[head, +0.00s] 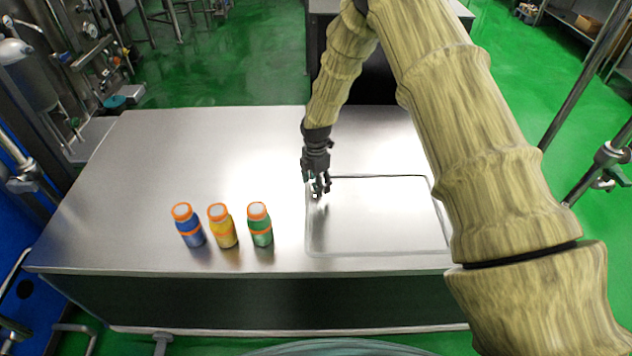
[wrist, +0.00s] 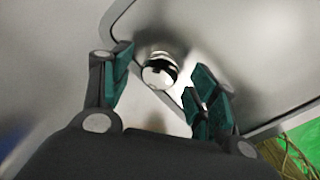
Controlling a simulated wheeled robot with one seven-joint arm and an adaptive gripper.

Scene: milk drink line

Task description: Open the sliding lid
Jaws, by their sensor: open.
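The sliding lid (head: 375,225) is a flat steel panel with rounded corners, set in the right part of the steel table. It fills its outline, and I see no opening into a space below. A small round shiny knob (wrist: 160,73) stands near the lid's left edge. My gripper (head: 318,191) points down over that left edge. In the wrist view its fingers are spread apart, with the knob between and beyond their tips. I see a gap on both sides of the knob. In the head view the fingers mostly hide the knob.
A blue bottle (head: 189,226), a yellow bottle (head: 223,228) and a green bottle (head: 260,226), all with orange caps, stand left of the lid. The steel table (head: 150,160) is bare at the back left. My arm covers the table's right side.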

